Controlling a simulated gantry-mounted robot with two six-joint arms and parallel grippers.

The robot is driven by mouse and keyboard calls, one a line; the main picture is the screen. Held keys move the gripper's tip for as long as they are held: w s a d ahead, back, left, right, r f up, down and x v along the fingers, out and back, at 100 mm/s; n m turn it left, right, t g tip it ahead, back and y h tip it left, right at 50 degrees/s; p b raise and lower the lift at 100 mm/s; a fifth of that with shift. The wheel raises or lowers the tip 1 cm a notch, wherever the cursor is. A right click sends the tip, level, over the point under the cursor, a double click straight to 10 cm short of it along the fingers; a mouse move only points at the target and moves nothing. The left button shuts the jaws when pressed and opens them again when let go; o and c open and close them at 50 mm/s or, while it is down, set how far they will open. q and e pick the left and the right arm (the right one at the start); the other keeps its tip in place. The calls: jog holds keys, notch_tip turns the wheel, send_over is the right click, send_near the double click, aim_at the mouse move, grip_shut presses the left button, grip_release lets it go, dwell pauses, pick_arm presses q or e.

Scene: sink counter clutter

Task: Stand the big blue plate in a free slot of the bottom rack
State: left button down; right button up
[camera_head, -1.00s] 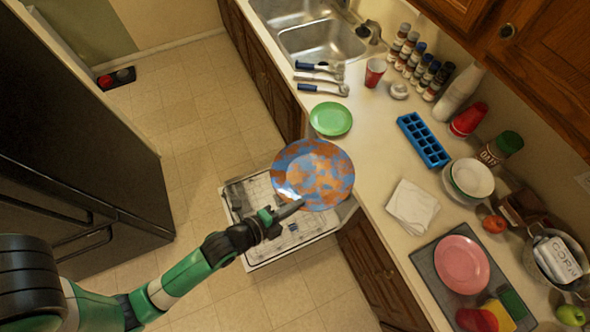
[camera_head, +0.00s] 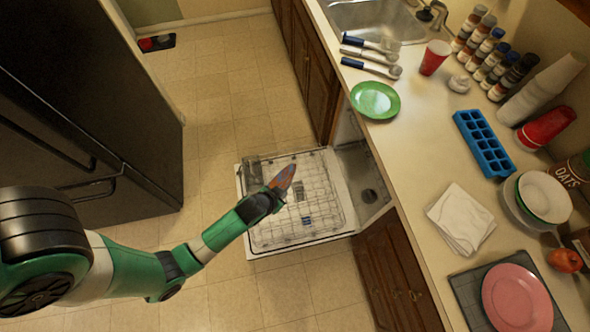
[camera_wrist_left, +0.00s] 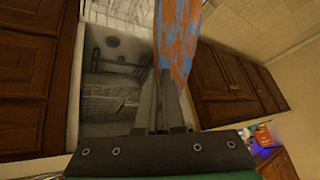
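The big plate (camera_head: 284,177), blue with orange patches, shows as a narrow, nearly edge-on sliver in the head view. My left gripper (camera_head: 273,193) is shut on it at its near edge. In the left wrist view the plate (camera_wrist_left: 178,42) extends up and away from between the fingers (camera_wrist_left: 166,105). The pulled-out bottom rack (camera_head: 322,215) is white wire, below and around the gripper in the head view. The plate appears above the rack; whether it touches any tines I cannot tell. My right gripper is out of view.
The open dishwasher (camera_head: 365,178) is under the counter. Its counter edge lies right of the rack, with a green plate (camera_head: 375,100) near that edge. A dark fridge (camera_head: 90,110) stands at the left. The floor between is clear.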

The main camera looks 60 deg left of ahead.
pick_arm(q)
jog(key=s+a+f+n+b, duration=0.1)
jog(key=f+n+b, duration=0.1)
jog(key=f+n, duration=0.1)
jog(key=s+a+f+n+b, duration=0.1)
jog(key=a+f+n+b, duration=0.1)
jog(key=f, duration=0.3)
jog(key=s+a+f+n+y+b, duration=0.1)
jog(key=f+n+b, duration=0.1)
jog(key=f+n, duration=0.2)
jog(key=shift+s+a+f, duration=0.1)
jog(key=shift+s+a, duration=0.15)
jog(key=shift+s, duration=0.15)
jog(key=shift+s+a+f+n+y, duration=0.2)
jog(key=shift+a+f+n+y, duration=0.15)
jog(key=shift+n, duration=0.45)
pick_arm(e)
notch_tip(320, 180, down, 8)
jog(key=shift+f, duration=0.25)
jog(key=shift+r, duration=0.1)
